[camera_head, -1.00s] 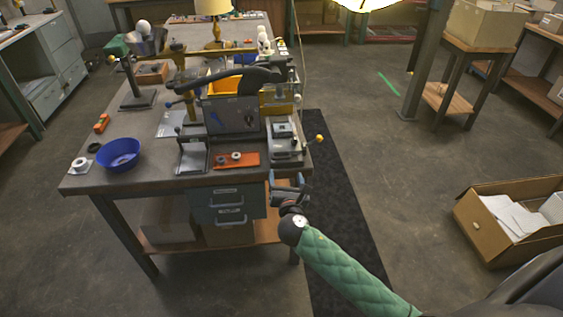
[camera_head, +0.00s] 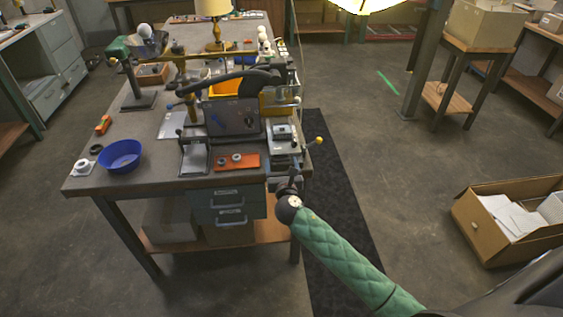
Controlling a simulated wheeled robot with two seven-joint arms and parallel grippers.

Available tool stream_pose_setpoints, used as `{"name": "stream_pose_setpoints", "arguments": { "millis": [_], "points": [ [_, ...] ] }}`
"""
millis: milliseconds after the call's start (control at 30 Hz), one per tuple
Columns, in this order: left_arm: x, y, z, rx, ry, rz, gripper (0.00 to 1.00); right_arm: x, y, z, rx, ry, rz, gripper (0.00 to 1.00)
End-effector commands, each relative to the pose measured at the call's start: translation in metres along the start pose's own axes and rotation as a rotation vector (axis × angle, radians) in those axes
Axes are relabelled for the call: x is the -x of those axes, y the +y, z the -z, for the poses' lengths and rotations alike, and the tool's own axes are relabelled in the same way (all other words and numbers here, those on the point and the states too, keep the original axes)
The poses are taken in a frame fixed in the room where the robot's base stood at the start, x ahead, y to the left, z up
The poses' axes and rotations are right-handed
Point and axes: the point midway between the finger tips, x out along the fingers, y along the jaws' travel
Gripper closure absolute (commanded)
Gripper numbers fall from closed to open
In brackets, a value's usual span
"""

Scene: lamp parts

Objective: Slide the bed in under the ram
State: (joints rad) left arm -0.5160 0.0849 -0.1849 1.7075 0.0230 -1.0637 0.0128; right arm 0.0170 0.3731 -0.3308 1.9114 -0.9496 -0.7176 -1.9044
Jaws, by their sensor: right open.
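The press (camera_head: 268,97) stands at the right edge of the workbench, with a yellow frame. Its ram is too small and crowded to make out. A grey plate with a small block on it, which looks like the bed (camera_head: 283,150), lies in front of the frame towards the bench's near right corner. A lever with a yellow knob (camera_head: 319,140) sticks out on its right. My right gripper (camera_head: 290,181) is open at the near right corner, just in front of the bed and below it in the picture. I cannot tell whether it touches. My left gripper is out of view.
An orange tray (camera_head: 250,167) with small rings lies left of the bed. A dark panel (camera_head: 232,117) stands behind it. A blue bowl (camera_head: 119,157) and white part (camera_head: 84,167) are at the left. Floor right of the bench is clear up to an open carton (camera_head: 470,230).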

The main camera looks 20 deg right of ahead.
Motion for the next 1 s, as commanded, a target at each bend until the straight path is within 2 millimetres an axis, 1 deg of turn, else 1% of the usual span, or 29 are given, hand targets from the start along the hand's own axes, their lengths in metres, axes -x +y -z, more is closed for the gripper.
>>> {"name": "stream_pose_setpoints", "arguments": {
  "millis": [133,367,400,467,600,667,833,933,1000],
  "points": [
    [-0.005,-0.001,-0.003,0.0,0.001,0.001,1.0,-0.006,0.0,0.0,-0.001,0.0,0.0,0.25],
    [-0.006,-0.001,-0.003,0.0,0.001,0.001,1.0,-0.007,0.0,0.0,-0.001,0.0,0.0,0.25],
    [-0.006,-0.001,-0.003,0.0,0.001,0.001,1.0,-0.007,0.0,0.0,-0.001,0.0,0.0,0.27],
    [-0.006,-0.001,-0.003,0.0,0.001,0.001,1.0,-0.007,0.0,0.0,-0.001,0.0,0.0,0.39],
    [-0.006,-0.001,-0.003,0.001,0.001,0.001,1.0,-0.007,0.0,0.0,-0.001,0.0,-0.001,0.66],
    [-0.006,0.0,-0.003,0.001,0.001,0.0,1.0,-0.006,0.001,0.0,-0.002,0.0,-0.001,0.77],
    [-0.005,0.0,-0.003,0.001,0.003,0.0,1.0,-0.012,0.001,-0.001,-0.001,0.0,-0.002,0.77],
    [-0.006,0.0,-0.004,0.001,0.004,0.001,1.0,-0.022,0.001,-0.001,-0.001,-0.001,-0.002,0.77],
    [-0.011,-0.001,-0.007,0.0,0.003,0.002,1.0,-0.032,0.001,-0.002,-0.002,-0.001,-0.002,0.77]
  ]
}}
